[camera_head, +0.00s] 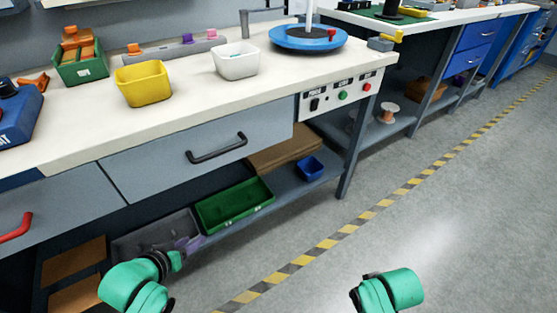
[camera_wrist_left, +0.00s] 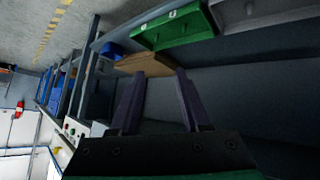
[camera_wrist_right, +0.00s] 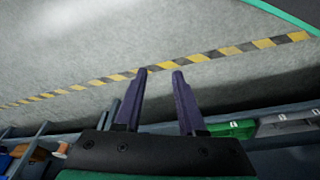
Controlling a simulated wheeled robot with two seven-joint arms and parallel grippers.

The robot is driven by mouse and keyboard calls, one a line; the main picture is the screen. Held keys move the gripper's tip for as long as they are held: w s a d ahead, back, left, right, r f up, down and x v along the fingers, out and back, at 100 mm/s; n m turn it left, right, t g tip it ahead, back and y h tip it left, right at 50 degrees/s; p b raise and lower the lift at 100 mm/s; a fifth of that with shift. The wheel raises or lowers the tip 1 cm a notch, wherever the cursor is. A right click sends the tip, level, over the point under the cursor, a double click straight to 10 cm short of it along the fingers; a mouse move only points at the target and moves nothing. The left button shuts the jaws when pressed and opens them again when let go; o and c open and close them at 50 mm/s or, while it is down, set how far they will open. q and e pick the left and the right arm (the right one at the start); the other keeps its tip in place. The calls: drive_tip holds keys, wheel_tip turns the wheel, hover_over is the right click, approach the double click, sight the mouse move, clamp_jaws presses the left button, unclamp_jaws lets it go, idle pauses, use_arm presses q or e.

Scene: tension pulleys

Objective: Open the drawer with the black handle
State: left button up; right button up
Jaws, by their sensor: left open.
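The drawer (camera_head: 150,172) with the black handle (camera_head: 217,149) is in the head view, under the white worktop. Its grey front sits flush with the bench, so it is shut. My left gripper (camera_head: 189,244) is below and in front of it, apart from the handle. In the left wrist view its two fingers (camera_wrist_left: 158,75) are spread with nothing between them. My right gripper is mostly hidden behind its own wrist in the head view. In the right wrist view its fingers (camera_wrist_right: 160,73) are apart and empty, over the floor.
A drawer with a red handle (camera_head: 17,228) is to the left. A control panel (camera_head: 340,95) with buttons is to the right. A green tray (camera_head: 234,205) and a blue bin (camera_head: 310,168) sit on the lower shelf. The worktop (camera_head: 190,95) holds bins. The floor at right is clear.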

use_arm(q)
drive_tip(key=w+d+r+n+t+h, duration=0.1)
drive_tip(key=w+r+n+t+h, duration=0.1)
drive_tip(key=w+r+t+h, duration=0.35)
drive_tip(key=n+h, duration=0.2)
drive_tip(key=h, duration=0.3)
approach(221, 150)
use_arm(e)
drive_tip(key=s+f+g, duration=0.1)
drive_tip(key=s+f, duration=0.3)
drive_tip(key=f, duration=0.9)
use_arm(q)
drive_tip(key=shift+t, duration=0.35)
drive_tip(key=b+x, duration=0.1)
drive_tip(key=x, duration=0.2)
drive_tip(key=b+x, duration=0.1)
drive_tip(key=x, duration=0.2)
drive_tip(key=f+b+x, duration=0.1)
drive_tip(key=b+x, duration=0.1)
drive_tip(key=x, duration=0.2)
drive_tip(key=shift+d+f, duration=0.1)
use_arm(e)
wheel_tip(221, 150, up, 10)
drive_tip(key=w+a, duration=0.1)
drive_tip(key=a, duration=0.1)
drive_tip(key=shift+w+f+y, duration=0.15)
drive_tip(key=shift+y, duration=0.15)
use_arm(q)
clamp_jaws()
